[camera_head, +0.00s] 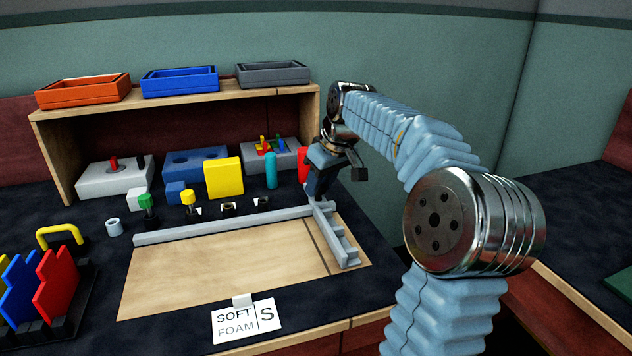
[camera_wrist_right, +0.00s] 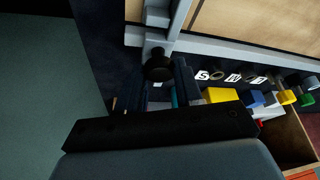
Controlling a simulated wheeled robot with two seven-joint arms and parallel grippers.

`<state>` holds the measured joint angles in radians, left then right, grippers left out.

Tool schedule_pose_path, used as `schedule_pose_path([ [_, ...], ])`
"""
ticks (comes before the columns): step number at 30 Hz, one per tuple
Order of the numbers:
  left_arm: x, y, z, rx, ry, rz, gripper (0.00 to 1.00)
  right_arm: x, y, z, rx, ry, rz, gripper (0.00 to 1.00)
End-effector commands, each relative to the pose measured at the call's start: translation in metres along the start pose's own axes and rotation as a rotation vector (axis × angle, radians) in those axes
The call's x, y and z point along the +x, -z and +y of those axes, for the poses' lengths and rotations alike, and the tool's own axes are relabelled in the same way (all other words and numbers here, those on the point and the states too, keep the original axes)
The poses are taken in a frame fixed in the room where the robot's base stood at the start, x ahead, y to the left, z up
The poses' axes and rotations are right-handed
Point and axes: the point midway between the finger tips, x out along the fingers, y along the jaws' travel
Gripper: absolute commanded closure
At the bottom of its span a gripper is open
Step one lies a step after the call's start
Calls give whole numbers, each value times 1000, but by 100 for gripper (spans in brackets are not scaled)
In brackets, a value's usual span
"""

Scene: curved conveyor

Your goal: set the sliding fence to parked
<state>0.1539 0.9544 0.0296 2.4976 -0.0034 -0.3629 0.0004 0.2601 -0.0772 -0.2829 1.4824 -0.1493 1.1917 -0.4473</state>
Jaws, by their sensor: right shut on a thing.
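The sliding fence (camera_head: 335,236) is a grey stepped bar across the right end of the wooden board (camera_head: 225,265). It lies to the right of a dark line on the board, and its back end meets a long grey rail (camera_head: 225,225). In the right wrist view the fence (camera_wrist_right: 157,17) has a black knob (camera_wrist_right: 158,65) at its end. My right gripper (camera_head: 317,190) points down at the fence's back end and is shut on the knob. In the head view the gripper hides the knob. My left gripper is not in view.
Behind the rail stand small pegs, a yellow block (camera_head: 224,178) and grey and blue fixtures under a wooden shelf (camera_head: 180,105) with three trays. The board's surface is clear.

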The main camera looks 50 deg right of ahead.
Motion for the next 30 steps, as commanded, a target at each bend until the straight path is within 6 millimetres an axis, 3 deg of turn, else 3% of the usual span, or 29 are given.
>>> schedule_pose_path([
  [6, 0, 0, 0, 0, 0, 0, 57, -2, -1, 6, 6, -15, 3, 100],
  [7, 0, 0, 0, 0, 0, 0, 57, -2, -1, 6, 6, -16, 3, 60],
  [11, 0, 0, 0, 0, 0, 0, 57, -2, -1, 5, 5, -13, 3, 40],
  [22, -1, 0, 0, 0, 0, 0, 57, -7, 0, 3, 3, -8, 2, 40],
  [26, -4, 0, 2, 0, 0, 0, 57, -28, 0, 3, 4, -9, 4, 40],
  [30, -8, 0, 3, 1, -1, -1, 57, -64, 1, 3, 4, -9, 6, 40],
])
